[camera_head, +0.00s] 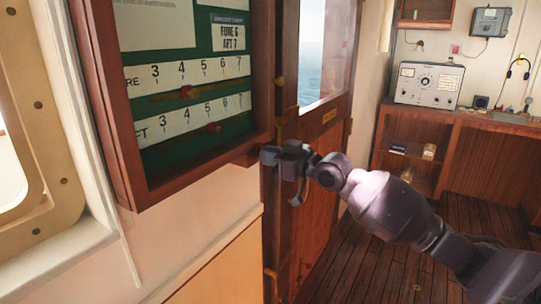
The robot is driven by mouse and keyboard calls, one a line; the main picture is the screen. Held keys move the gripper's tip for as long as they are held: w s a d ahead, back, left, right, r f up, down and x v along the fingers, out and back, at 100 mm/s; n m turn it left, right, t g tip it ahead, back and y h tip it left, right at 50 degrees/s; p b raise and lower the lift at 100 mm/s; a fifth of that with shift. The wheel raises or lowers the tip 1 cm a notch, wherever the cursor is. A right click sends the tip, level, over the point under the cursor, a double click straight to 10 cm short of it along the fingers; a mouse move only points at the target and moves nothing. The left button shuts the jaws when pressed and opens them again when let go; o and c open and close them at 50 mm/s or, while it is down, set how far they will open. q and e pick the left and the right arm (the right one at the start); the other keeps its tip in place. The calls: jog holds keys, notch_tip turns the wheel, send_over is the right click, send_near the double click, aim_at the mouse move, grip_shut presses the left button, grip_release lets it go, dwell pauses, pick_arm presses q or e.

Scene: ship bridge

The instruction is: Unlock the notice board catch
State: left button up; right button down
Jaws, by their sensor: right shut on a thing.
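The notice board (107,110) is a wooden-framed case with a green backing on the wall at the left. It holds papers and two numbered scales with small red markers. My right gripper (270,156) comes in from the right and is shut at the lower right corner of the frame. What it holds is small and mostly hidden by the fingers; it appears to be the catch, but its position cannot be made out. My left gripper is not in view.
A wooden door (322,160) with a window and brass hinges is just behind my right gripper. A desk (470,121) with a grey instrument (427,84) stands at the back right. A round-cornered window frame (35,120) is at the far left. Plank floor lies open at the right.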

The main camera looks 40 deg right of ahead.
jog(key=n, duration=0.2)
jog(key=n+p, duration=0.1)
jog(key=n, duration=0.4)
jog(key=shift+s+a+p, duration=0.15)
jog(key=shift+a+p, duration=0.15)
jog(key=shift+a, duration=0.1)
jog(key=n, duration=0.1)
jog(key=n+p, duration=0.1)
jog(key=n, duration=0.1)
jog(key=shift+a+f+n, duration=0.15)
jog(key=shift+n, duration=0.15)
jog(key=n, duration=0.2)
jog(key=shift+s+f+n+p, duration=0.1)
jog(key=shift+f+n+p, duration=0.1)
jog(key=shift+n+p, duration=0.15)
jog(key=shift+a+f+n, duration=0.1)
jog(key=shift+f+n, duration=0.05)
jog(key=shift+n, duration=0.9)
jog(key=shift+f+n, duration=0.1)
jog(key=shift+n, duration=0.7)
